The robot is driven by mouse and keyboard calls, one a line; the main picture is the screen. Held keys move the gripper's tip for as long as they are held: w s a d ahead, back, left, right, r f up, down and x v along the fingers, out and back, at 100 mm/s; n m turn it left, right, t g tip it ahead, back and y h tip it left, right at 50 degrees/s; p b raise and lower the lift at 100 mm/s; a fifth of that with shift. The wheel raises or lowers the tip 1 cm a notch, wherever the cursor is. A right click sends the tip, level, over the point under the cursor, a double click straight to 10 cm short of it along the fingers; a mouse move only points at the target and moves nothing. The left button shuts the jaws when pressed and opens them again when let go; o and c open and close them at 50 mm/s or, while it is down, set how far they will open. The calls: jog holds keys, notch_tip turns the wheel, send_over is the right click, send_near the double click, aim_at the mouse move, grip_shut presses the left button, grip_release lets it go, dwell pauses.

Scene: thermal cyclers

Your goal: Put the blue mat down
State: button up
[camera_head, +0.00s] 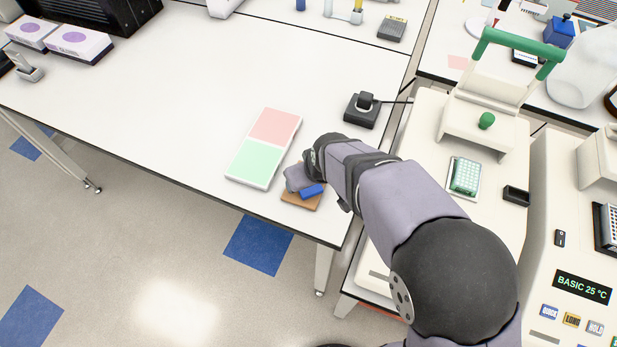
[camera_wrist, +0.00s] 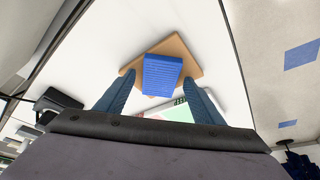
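The blue mat (camera_head: 312,191) is a small ridged blue slab at the front right of the white table. It shows over a square brown board (camera_head: 301,201), and in the wrist view the blue mat (camera_wrist: 162,76) lies across the middle of the brown board (camera_wrist: 184,52). I cannot tell for sure whether it touches the board. My gripper (camera_wrist: 160,78) is over the board, its two fingers apart on either side of the mat. A gap shows by the left finger; the right finger is close to the mat's edge. In the head view my gripper (camera_head: 302,180) partly hides the board.
A white-framed pink and green panel (camera_head: 258,152) lies left of the board. A black device with a cable (camera_head: 362,109) stands behind. The table's front edge (camera_head: 210,197) is close to the board. A thermal cycler with a green handle (camera_head: 480,140) stands right. The table's left middle is clear.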

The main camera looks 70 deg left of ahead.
jog(key=shift+r, duration=0.1)
jog(key=shift+r, duration=0.15)
jog(key=b+v, duration=0.2)
jog(key=v, duration=1)
jog(key=shift+b, duration=0.4)
jog(key=shift+w+d, duration=0.1)
